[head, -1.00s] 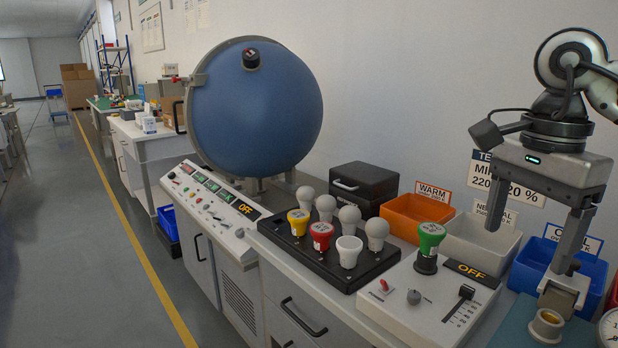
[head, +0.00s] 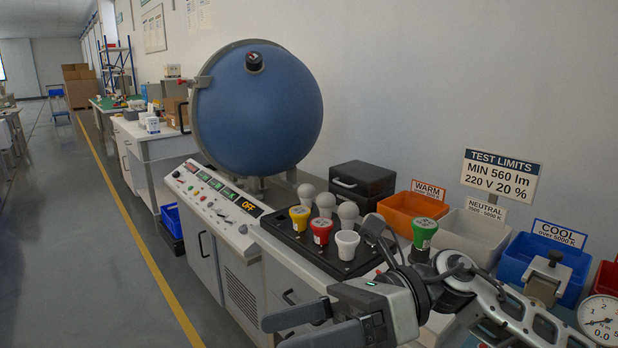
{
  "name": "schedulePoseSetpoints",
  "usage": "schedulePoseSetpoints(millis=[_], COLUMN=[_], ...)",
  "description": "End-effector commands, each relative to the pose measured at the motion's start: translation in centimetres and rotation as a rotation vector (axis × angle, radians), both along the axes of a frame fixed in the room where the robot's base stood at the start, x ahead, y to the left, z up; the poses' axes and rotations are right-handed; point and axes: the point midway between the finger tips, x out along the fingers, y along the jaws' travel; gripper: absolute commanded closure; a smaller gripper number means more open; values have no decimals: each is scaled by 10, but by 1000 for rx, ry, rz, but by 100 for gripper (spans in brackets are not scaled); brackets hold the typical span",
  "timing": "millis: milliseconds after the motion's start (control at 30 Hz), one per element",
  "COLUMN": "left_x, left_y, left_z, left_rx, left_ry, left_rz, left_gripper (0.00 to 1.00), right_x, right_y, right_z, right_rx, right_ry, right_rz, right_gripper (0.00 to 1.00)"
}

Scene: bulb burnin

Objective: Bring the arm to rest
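My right arm comes in from the right and reaches low across the front of the bench. My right gripper (head: 295,328) points left at the bottom middle, in front of the bench cabinet. Its two fingers are apart with a gap between them, and nothing shows in the gap. My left gripper is not in view. A green-capped bulb (head: 424,230) stands upright at the tester, whose panel is mostly hidden behind my arm.
A blue sphere (head: 255,110) stands above a control panel (head: 212,198) reading OFF. Orange (head: 405,212), white (head: 470,238) and blue (head: 520,258) bins line the wall. A metal fixture (head: 546,280) and a dial gauge (head: 602,318) are at right. The floor aisle at left is clear.

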Motion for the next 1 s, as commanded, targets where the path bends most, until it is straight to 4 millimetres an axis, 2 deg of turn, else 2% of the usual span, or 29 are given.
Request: schedulePoseSetpoints(millis=[33, 133, 200, 267, 367, 467, 500, 600, 700, 767, 800, 900, 1000], left_x=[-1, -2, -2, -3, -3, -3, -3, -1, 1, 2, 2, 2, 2], left_y=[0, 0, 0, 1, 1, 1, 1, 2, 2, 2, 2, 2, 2], left_z=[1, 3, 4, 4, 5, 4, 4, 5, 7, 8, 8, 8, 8], left_rx=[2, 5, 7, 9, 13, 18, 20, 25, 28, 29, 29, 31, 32], left_ry=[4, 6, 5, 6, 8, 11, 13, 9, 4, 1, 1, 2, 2], left_rz=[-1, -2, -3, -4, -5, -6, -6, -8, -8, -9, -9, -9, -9], left_gripper=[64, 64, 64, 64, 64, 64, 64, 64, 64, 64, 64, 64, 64], right_x=[0, 16, 34, 50, 69, 71, 65, 37, 3, -16, -26, -43, -50], right_y=[8, 8, -2, -15, -45, -78, -91, -116, -134, -140, -144, -149, -150], right_z=[6, 15, 9, -6, -50, -115, -143, -205, -253, -272, -281, -296, -302], right_rx=[114, 311, 436, 537, 693, 837, 890, 1002, 1088, 1125, -1139, -1098, -1081], right_ry=[182, 543, 810, 1046, 1449, 1854, 2005, 2330, 2573, 2679, -2718, -2628, -2595], right_rz=[-59, -191, -290, -376, -526, -684, -745, -880, -994, -1044, 1065, 1040, 1029], right_gripper=[21, 21, 21, 21, 21, 21, 21, 21, 21, 21, 21, 21, 21])
